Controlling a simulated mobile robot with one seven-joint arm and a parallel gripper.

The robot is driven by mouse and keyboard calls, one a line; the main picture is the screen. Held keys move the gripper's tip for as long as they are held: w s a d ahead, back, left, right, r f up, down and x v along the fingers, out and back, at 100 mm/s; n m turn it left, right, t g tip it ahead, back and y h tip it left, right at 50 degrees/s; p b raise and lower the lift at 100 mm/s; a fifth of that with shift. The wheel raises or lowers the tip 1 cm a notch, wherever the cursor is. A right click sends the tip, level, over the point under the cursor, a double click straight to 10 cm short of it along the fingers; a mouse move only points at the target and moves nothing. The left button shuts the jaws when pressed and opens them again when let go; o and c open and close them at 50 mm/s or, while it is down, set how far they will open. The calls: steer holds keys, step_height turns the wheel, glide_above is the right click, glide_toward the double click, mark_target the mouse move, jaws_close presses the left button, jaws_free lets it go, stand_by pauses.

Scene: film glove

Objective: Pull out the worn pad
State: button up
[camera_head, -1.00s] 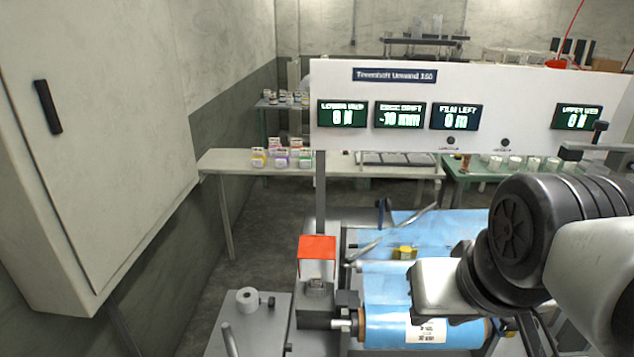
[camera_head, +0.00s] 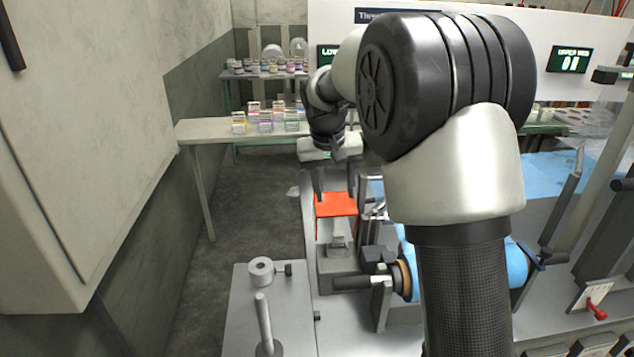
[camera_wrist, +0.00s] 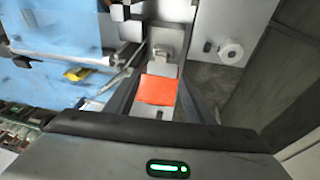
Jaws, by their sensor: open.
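An orange-red cover (camera_head: 337,204) stands over a grey metal holder (camera_head: 338,243) at the left end of the machine. No worn pad can be told apart; it may be hidden under the cover or in the holder. My gripper (camera_head: 335,186) is open above the cover, fingers pointing down. In the wrist view the cover (camera_wrist: 158,90) shows between the two open fingers (camera_wrist: 165,62), with the grey holder beyond it. I cannot tell whether a finger touches the cover.
The blue film roll (camera_head: 515,265) lies right of the holder, partly hidden by my arm. A grey stand (camera_head: 250,310) with a round knob (camera_head: 261,270) and an upright handle is at front left. A wall cabinet (camera_head: 85,150) bounds the left. A pale table (camera_head: 205,130) carries small boxes.

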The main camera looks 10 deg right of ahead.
mark_target(337, 234)
steer(key=x, duration=0.6)
steer(key=b+x, duration=0.1)
steer(key=x, duration=0.6)
steer(key=b+x, duration=0.1)
steer(key=x, duration=0.5)
steer(key=shift+w+a+f, duration=0.15)
steer(key=shift+w+f, duration=0.1)
steer(key=shift+w, duration=0.2)
steer(key=shift+c, duration=0.3)
steer(key=c, duration=1.1)
